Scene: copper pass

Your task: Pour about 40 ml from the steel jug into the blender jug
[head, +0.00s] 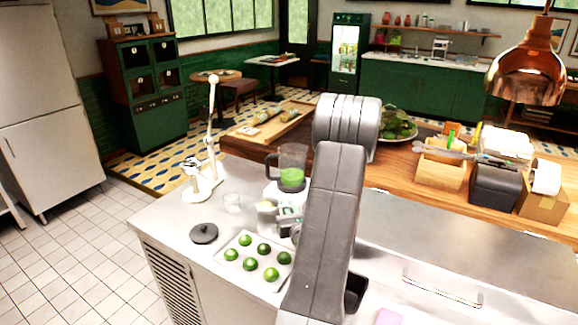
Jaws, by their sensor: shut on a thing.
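The blender jug (292,160) stands on its white base on the steel counter, clear with a dark handle on its left and green contents inside. The steel jug (266,216) is just in front of the blender, to the left of my arm. It is small and partly covered, so its tilt and fill level are hard to tell. My gripper (287,217) shows only in part beside the steel jug, shut on it; my arm hides the rest. No stream of liquid shows.
A white lever press (203,185) stands at left. Wooden boxes (440,172) stand at right. The counter's right part is mostly clear.

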